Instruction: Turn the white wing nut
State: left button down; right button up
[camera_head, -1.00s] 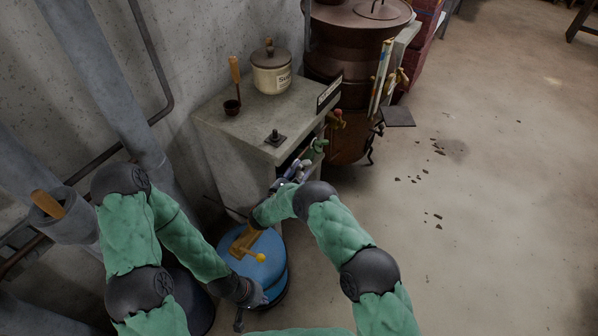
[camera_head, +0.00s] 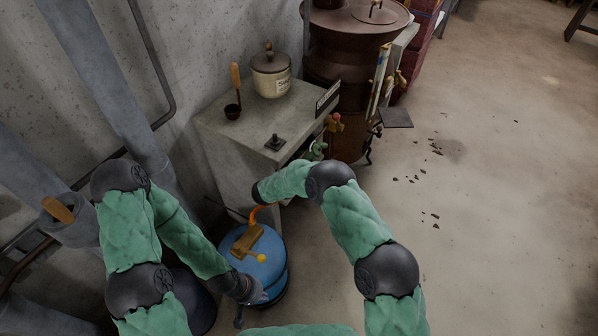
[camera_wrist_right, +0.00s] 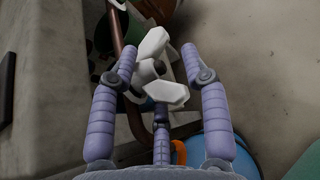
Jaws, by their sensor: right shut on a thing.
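The white wing nut (camera_wrist_right: 155,68) shows in the right wrist view, with two pale wings and a rounded hub, at the side of the stone counter. My right gripper (camera_wrist_right: 158,62) has its lavender fingers around it, two at the sides and one below, shut on it. In the head view my right arm reaches toward the counter's front, and its gripper and the nut are hidden. My left gripper (camera_head: 252,308) hangs low beside the blue tank (camera_head: 272,284), its fingers apart and empty.
The counter (camera_head: 240,130) carries a lidded jar (camera_head: 271,82), a ladle (camera_head: 234,98) and a dark knob (camera_head: 275,143). A green valve handle (camera_head: 317,151) and a red one (camera_head: 334,122) stick out at its front. The brown boiler (camera_head: 335,55) stands behind. Floor at right is mostly clear.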

jog(key=shift+o, duration=0.2)
jog(key=shift+w+r+g+y, duration=0.3)
jog(key=shift+w+r+g, duration=0.05)
jog(key=shift+r+g, duration=0.2)
jog(key=shift+p, duration=0.3)
jog(key=o, duration=1.1)
jog(key=shift+w, duration=0.1)
jog(key=shift+f, duration=0.15)
jog(key=shift+s, duration=0.2)
jog(key=v, duration=1.2)
jog(key=shift+f, duration=0.1)
